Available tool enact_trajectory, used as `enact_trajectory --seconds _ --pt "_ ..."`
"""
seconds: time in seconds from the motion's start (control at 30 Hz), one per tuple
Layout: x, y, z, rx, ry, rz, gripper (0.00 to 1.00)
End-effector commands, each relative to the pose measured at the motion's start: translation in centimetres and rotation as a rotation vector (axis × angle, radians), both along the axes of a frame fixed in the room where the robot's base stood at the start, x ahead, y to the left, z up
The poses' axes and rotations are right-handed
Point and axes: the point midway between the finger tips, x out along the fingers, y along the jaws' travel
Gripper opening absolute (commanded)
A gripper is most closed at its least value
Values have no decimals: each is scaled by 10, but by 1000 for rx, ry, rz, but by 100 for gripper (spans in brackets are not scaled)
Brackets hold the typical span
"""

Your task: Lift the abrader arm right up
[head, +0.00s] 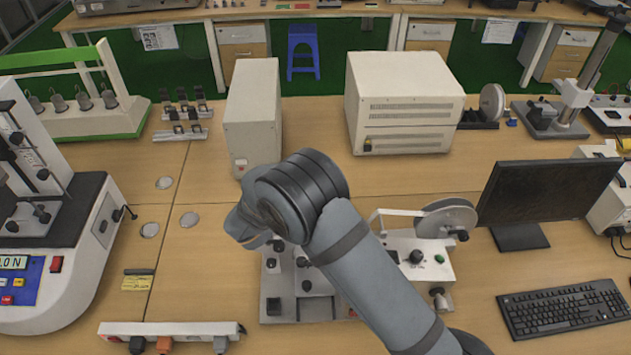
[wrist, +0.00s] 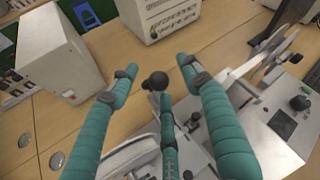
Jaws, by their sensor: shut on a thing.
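The abrader (head: 432,262) is a light grey machine on the bench with a pale arm and a wheel (head: 447,218) on its right side. Part of it is hidden behind my arm in the head view. In the wrist view the abrader (wrist: 275,125) lies at lower right. A further teal finger stands below the knob. How the knob joins the abrader arm is hidden. The head view hides my fingertips.
A white box (head: 253,115) and a larger vented box (head: 403,100) stand behind. A monitor (head: 545,195) and keyboard (head: 565,308) are at right. A tester (head: 60,240) is at left, and a grey strip with knobs (head: 170,329) lies in front.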

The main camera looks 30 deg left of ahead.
Motion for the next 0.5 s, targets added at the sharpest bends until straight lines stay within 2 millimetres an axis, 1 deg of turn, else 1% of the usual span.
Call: enact_trajectory --seconds 0.03,0.07,0.17,0.3,0.4,0.5 --pt "-1 0 7 10 -8 -4 38" --pt "-5 0 9 10 -8 -3 38" --pt "-25 0 18 10 -9 2 38" --pt "-56 -1 32 9 -7 3 38" --pt "-75 -3 41 8 -7 4 38" --pt "-91 -5 48 7 -7 2 38"
